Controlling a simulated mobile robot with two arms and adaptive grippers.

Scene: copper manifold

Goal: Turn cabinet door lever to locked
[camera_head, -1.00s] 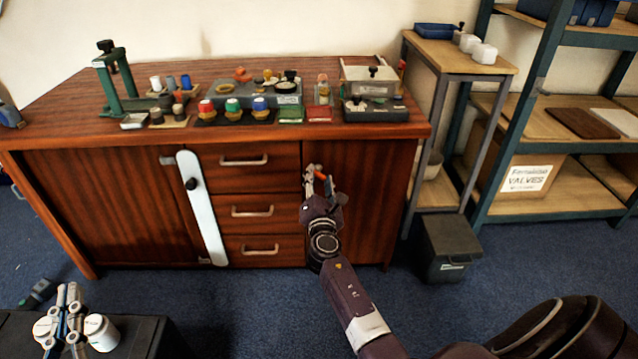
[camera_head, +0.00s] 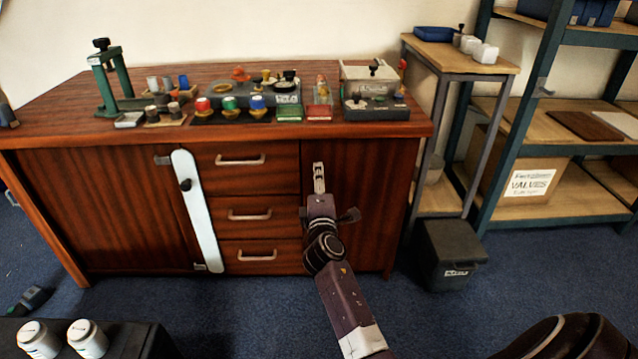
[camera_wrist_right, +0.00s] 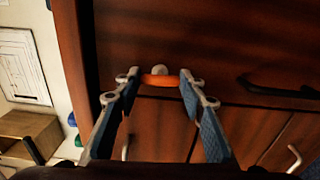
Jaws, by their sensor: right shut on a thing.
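The orange lever (camera_wrist_right: 157,81) shows in the right wrist view on the reddish-brown cabinet door (camera_wrist_right: 220,55). It lies across the picture, between the two fingertips of my right gripper (camera_wrist_right: 159,80), with a small pale round knob (camera_wrist_right: 159,70) just beside it. The fingers are shut on the lever. In the head view my right gripper (camera_head: 319,178) is at the upper left of the cabinet's right door (camera_head: 372,190) and hides the lever. My left gripper is not in view.
Three drawers (camera_head: 250,187) with metal handles and a pale upright bar (camera_head: 200,212) are left of my right gripper. The cabinet top (camera_head: 75,105) holds several coloured parts. A dark bin (camera_head: 450,255) stands on the floor to the right.

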